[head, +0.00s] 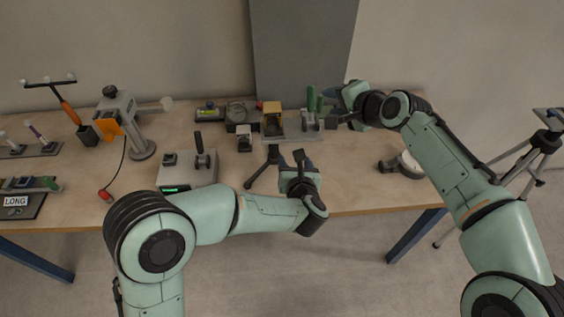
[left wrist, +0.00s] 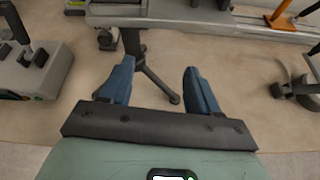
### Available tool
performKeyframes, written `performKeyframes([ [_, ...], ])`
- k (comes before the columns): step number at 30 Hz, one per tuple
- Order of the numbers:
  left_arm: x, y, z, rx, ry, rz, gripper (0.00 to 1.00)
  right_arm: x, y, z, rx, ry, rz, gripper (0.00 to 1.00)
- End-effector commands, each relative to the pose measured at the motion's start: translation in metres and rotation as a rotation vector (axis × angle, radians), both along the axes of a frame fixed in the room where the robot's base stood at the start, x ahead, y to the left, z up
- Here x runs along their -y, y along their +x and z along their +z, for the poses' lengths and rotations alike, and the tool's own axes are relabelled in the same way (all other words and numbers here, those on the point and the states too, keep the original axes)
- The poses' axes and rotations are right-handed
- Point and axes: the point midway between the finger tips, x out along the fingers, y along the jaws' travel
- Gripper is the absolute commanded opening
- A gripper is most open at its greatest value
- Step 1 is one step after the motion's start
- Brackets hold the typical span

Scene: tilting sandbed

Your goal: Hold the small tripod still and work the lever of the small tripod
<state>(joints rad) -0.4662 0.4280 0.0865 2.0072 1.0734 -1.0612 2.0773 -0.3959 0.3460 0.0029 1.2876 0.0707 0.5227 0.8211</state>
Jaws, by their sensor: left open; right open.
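In the head view my left gripper (head: 298,165) is just right of the legs. A green upright handle (head: 311,97) stands on a grey base right of the platform. My open right gripper (head: 333,100) is just right of that handle; its fingertips are partly hidden.
A grey box with a black lever (head: 187,171) stands left of the tripod. A grey stand with an orange part (head: 121,120) is farther left. A round grey item (head: 408,165) lies at right. The front table between them is mostly bare.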

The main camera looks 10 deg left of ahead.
Motion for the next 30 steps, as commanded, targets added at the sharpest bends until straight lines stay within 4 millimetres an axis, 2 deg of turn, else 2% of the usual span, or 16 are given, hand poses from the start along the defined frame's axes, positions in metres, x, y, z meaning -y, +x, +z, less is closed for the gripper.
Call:
performKeyframes([
  [3,-0.023,-0.003,0.003,0.031,-0.081,0.138,0.61,0.0,0.0,0.0,0.0,0.0,0.0,0.43],
  [10,-0.04,0.006,-0.002,0.046,-0.123,0.209,0.61,0.0,0.0,0.0,0.0,0.0,0.0,0.43],
  [24,-0.074,0.08,-0.036,0.046,-0.119,0.205,0.61,0.0,0.0,0.0,0.0,0.0,0.0,0.43],
  [30,-0.082,0.1,-0.045,0.044,-0.12,0.202,0.61,0.0,0.0,0.0,0.0,0.0,0.0,0.43],
])
